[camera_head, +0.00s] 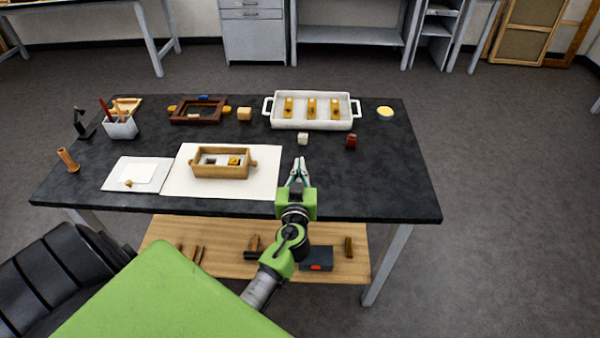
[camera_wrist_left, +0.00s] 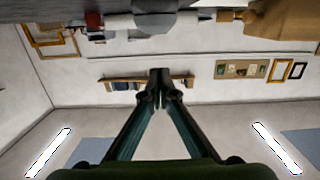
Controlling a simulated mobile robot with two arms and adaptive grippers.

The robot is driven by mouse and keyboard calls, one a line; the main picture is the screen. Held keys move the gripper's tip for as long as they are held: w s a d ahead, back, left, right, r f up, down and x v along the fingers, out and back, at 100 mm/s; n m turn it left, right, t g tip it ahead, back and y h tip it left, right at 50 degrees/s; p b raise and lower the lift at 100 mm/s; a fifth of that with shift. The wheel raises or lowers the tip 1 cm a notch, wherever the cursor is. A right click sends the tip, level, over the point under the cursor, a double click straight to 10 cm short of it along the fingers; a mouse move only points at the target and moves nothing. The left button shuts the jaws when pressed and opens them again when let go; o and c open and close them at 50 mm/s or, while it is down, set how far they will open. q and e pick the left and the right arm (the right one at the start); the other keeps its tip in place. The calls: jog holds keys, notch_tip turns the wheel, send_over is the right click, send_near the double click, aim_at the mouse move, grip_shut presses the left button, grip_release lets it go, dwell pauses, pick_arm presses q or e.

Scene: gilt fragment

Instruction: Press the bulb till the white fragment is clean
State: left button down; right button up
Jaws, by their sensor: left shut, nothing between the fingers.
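My left gripper (camera_head: 300,163) points away from me over the front part of the black table, shut and empty. Its fingertips also meet in the left wrist view (camera_wrist_left: 158,76). A small white block (camera_head: 303,138), perhaps the white fragment, is just beyond the fingertips, apart from them. A small dark red object (camera_head: 351,142), perhaps the bulb, stands to its right, also apart from the gripper. A wooden box (camera_head: 208,175) on a white sheet, left of the gripper, holds small dark and yellow pieces. Which object is the bulb is not certain. My right gripper is not in view.
A white two-handled tray (camera_head: 285,124) with three golden pieces stands at the back. A dark wooden frame (camera_head: 190,119), a pen holder (camera_head: 120,129) and a yellow round dish (camera_head: 385,113) are also on the black table (camera_head: 400,180). The table's right front is clear.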

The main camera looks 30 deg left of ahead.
pick_arm(q)
notch_tip(320, 180, down, 4)
jog(key=shift+w+b, duration=0.15)
jog(key=shift+b, duration=0.7)
